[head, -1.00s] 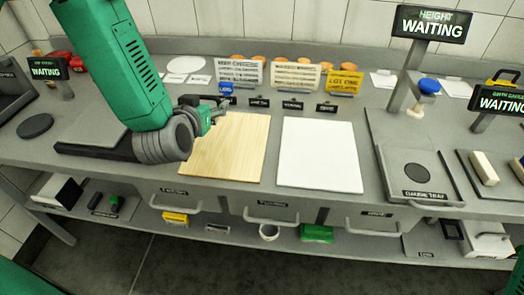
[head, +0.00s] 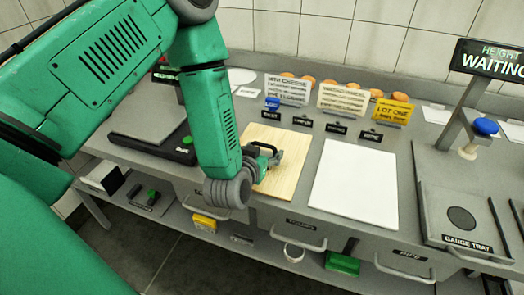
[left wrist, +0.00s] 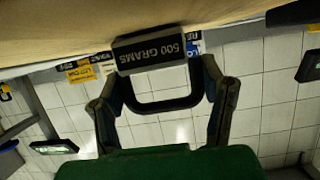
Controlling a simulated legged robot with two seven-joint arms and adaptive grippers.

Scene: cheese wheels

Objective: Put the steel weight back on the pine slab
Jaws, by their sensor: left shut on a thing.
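The steel weight (left wrist: 150,54), a grey block marked 500 GRAMS with a dark loop handle, is between the fingers of my left gripper (left wrist: 163,80) in the left wrist view. The gripper is shut on the handle. In the head view my left gripper (head: 266,157) is over the left part of the pine slab (head: 287,176), a pale wooden board. The slab also fills the top of the left wrist view (left wrist: 80,25). The weight's base is at or very near its surface; I cannot tell whether they touch. In the head view the gripper mostly hides the weight. My right gripper is out of view.
A white board (head: 354,185) lies right of the slab. Small black labels (head: 302,121) and standing cards (head: 340,100) line the back. A dark flat device (head: 150,133) is left of my forearm. The gauge tray (head: 465,215) is at the right.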

